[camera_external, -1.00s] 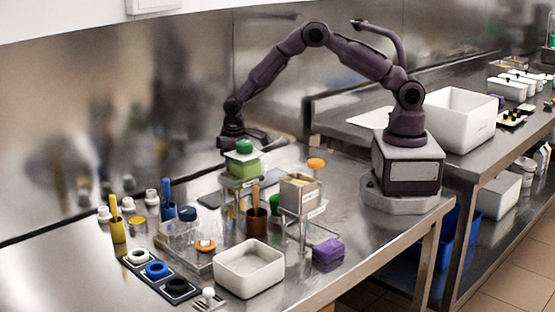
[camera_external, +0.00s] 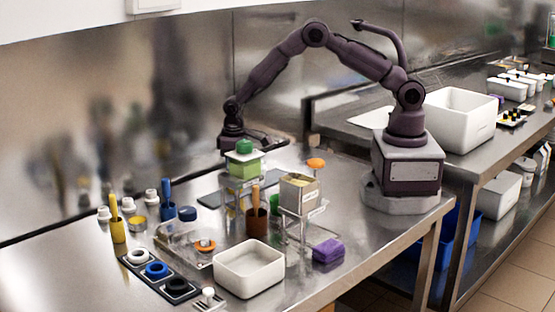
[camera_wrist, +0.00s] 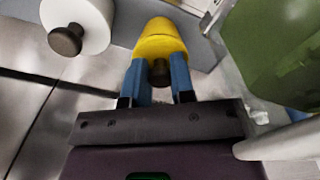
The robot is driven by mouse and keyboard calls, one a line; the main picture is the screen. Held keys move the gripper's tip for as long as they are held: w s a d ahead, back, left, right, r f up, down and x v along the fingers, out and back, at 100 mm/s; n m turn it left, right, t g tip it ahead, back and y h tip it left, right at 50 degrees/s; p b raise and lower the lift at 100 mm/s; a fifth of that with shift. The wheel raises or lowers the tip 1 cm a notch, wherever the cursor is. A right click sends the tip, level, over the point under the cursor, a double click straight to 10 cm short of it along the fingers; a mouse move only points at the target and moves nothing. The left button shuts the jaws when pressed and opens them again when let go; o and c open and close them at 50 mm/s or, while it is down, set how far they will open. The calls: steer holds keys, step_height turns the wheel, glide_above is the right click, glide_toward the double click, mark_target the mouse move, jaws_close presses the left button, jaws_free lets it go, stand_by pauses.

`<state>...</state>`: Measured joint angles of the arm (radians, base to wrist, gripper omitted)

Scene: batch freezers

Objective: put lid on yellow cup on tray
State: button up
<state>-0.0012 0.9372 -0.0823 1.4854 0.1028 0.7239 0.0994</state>
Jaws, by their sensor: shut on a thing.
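My gripper's blue fingers (camera_wrist: 159,80) are shut on a dark knob (camera_wrist: 159,72) at a rounded yellow piece (camera_wrist: 160,35) in the wrist view. I cannot tell clearly where a yellow lid ends and a yellow cup begins. A grey surface, perhaps the tray (camera_wrist: 205,53), shows behind it. In the external view my gripper (camera_external: 240,148) is low behind the green box, and its fingertips and load are hidden. A dark flat tray (camera_external: 213,198) lies beneath and left of that box. A yellow cup with a handle (camera_external: 118,231) stands at the far left.
A green box (camera_external: 245,167) on a clear stand is close to my gripper; its green side (camera_wrist: 270,45) fills the wrist view's right. A white cylinder with a dark knob (camera_wrist: 85,22) is at left. A white bin (camera_external: 248,278) and purple block (camera_external: 328,251) are in front.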

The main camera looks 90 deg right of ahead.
steer(key=shift+f, duration=0.1)
stand_by(0.7)
steer(key=o, duration=1.4)
steer(key=shift+o, duration=0.2)
steer(key=shift+r, duration=3.5)
steer(key=shift+c, duration=0.2)
jaws_close()
steer(key=shift+f, duration=0.2)
